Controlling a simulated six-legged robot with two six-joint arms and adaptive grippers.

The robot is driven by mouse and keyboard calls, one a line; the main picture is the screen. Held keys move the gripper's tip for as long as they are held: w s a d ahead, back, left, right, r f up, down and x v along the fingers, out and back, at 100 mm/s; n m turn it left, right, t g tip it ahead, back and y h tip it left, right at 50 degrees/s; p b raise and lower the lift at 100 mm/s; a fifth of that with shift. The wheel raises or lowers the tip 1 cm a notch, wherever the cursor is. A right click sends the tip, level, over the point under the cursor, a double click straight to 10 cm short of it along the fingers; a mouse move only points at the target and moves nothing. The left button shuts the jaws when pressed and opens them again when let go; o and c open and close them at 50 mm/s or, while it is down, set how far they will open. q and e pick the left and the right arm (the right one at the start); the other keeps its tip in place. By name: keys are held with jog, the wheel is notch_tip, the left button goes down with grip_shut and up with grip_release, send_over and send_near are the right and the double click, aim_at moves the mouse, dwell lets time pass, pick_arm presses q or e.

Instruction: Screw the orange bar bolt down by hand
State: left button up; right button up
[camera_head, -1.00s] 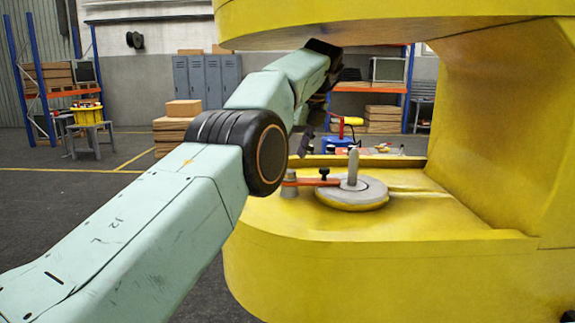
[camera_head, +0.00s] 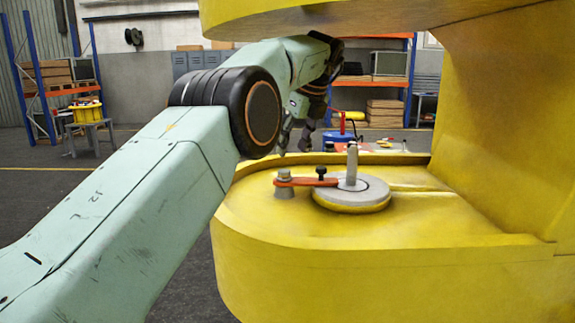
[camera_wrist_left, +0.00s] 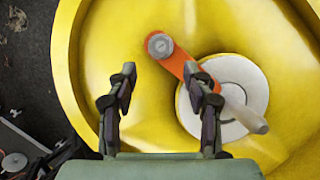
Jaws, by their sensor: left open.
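The orange bar (camera_head: 302,182) lies flat over the yellow base, from a grey bolt-topped post (camera_head: 284,186) on the left to the round grey disc (camera_head: 372,194). A black-headed bolt (camera_head: 321,172) stands up from the bar near the disc. In the left wrist view, the bar (camera_wrist_left: 180,62) has the grey bolt head (camera_wrist_left: 160,45) at its far end; the black bolt cannot be made out and may be behind the right finger. My left gripper (camera_head: 295,138) is open and empty above and behind the bar; its fingers (camera_wrist_left: 164,80) show in the wrist view. My right gripper is out of view.
A grey upright pin (camera_head: 352,163) rises from the disc. The yellow boom's upper part (camera_head: 380,18) overhangs the base, and its wall (camera_head: 490,120) closes the right side. Small items and a blue thing (camera_head: 338,140) stand behind the base.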

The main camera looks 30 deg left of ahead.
aim_at(284, 171)
pick_arm(q)
jog(key=x, duration=0.2)
jog(key=b+x, duration=0.1)
jog(key=x, duration=0.2)
jog(key=a+x, duration=0.1)
jog(key=x, duration=0.1)
jog(key=shift+w, duration=0.3)
jog(key=shift+s+f, duration=0.1)
jog(key=shift+s+d+r, duration=0.35)
jog(key=shift+s+d, duration=0.05)
jog(key=shift+d, duration=0.2)
jog(key=shift+w+a+f, duration=0.5)
jog(key=shift+a, duration=0.1)
jog(key=c, duration=0.3)
jog(key=shift+c, duration=0.8)
jog(key=shift+s+d+r, duration=0.2)
jog(key=shift+s+d, duration=0.05)
jog(key=shift+s, duration=0.05)
jog(key=c, duration=0.3)
jog(key=shift+w+d, duration=0.1)
jog(key=shift+w, duration=0.05)
jog(key=c, duration=0.3)
grip_shut()
